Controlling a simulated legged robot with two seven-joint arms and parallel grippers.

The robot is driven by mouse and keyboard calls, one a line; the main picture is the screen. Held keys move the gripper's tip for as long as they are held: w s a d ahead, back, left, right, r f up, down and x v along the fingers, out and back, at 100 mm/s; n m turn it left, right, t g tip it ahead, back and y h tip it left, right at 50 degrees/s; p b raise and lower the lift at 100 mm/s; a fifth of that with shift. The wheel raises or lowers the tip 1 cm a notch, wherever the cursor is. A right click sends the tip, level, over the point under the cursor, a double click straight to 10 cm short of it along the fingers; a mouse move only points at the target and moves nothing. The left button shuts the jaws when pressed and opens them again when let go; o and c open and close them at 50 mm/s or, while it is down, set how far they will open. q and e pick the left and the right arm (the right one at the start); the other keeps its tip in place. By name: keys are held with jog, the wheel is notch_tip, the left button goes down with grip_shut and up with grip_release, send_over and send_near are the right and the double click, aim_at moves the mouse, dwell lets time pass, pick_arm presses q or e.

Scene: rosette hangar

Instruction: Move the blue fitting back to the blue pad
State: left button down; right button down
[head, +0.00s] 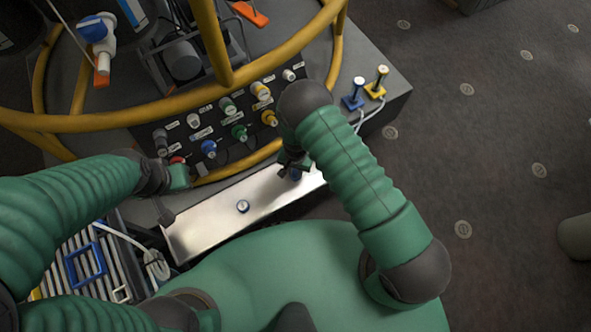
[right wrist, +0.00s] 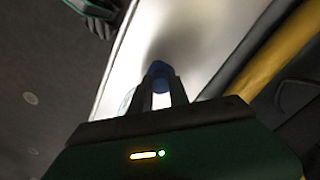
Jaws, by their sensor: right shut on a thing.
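The blue fitting (head: 295,174) is at the tips of my right gripper (head: 291,166), over the right part of a shiny metal tray. In the right wrist view the blue fitting (right wrist: 158,73) sits between the two dark fingers of the right gripper (right wrist: 159,88), which is shut on it. A gap between fitting and tray cannot be judged. A blue square frame (head: 85,263), perhaps the blue pad, lies on a slatted surface at lower left. My left gripper (head: 180,177) is beside the connector panel's lower left; its fingers are not clear.
The metal tray (head: 205,222) holds a small round bolt-like piece (head: 243,206). A dark panel (head: 186,139) carries several coloured connectors. Yellow tube rails (head: 120,118) curve around it. Blue (head: 353,101) and yellow (head: 375,90) stands with white cables are at right. The carpet beyond is open.

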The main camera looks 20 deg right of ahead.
dwell(0.4)
jog(key=c, duration=1.2)
grip_release()
jog(key=shift+o, duration=0.2)
notch_tip(320, 180, up, 17)
jog(key=p, duration=0.4)
jog(key=shift+f+p, duration=0.15)
jog(key=shift+p, duration=0.15)
